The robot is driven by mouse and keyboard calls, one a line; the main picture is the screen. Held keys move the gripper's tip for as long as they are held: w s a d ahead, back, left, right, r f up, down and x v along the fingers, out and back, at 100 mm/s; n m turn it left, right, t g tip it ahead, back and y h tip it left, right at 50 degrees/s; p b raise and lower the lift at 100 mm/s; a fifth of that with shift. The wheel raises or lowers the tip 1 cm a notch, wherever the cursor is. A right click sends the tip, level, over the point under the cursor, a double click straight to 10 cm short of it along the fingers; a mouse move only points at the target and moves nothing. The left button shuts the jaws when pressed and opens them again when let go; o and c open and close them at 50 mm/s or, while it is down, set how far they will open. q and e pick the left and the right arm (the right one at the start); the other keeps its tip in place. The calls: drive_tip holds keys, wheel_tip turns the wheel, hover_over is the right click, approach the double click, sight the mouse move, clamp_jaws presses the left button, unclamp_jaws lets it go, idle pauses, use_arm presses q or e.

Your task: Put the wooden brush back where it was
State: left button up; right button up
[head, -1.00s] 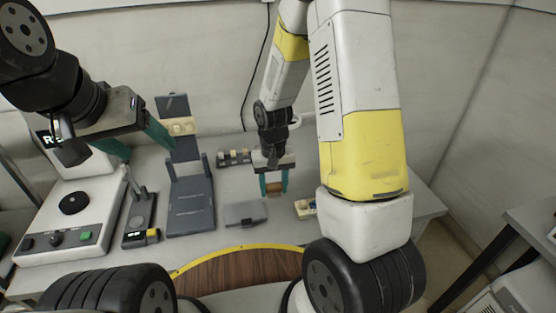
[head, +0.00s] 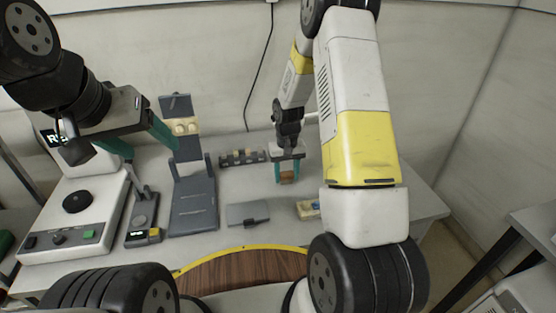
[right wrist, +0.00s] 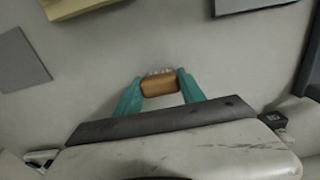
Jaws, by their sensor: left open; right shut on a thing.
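The wooden brush (right wrist: 159,84) is a small brown block with pale bristles along one side. It sits between the teal fingers of my right gripper (right wrist: 160,88), which is shut on it. In the head view the brush (head: 287,177) shows below the right gripper (head: 288,172), over the back right part of the table. I cannot tell if it touches the table. My left gripper (head: 140,143) is open and empty at the left, above the scale and in front of the grey stand. The place the brush came from cannot be told from these frames.
A dark rack (head: 243,158) with several small items stands left of the right gripper. A grey stand (head: 193,205), a small device (head: 143,222) and a white scale (head: 72,225) fill the left.

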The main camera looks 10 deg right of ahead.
drive_tip(key=o, duration=1.3)
drive_tip(key=shift+f, duration=0.15)
wheel_tip(320, 180, up, 12)
wheel_tip(320, 180, up, 15)
drive_tip(key=t+y, duration=0.1)
drive_tip(key=t, duration=0.2)
hover_over(286, 173)
drive_tip(key=s, duration=0.9)
drive_tip(key=s+a+r+t, duration=0.1)
drive_tip(key=s+r, duration=0.2)
drive_tip(key=s, duration=0.4)
drive_tip(key=s+a+r+t+y, duration=0.1)
drive_tip(key=s+r+t, duration=0.1)
drive_tip(key=s, duration=0.6)
drive_tip(key=shift+r, duration=0.75)
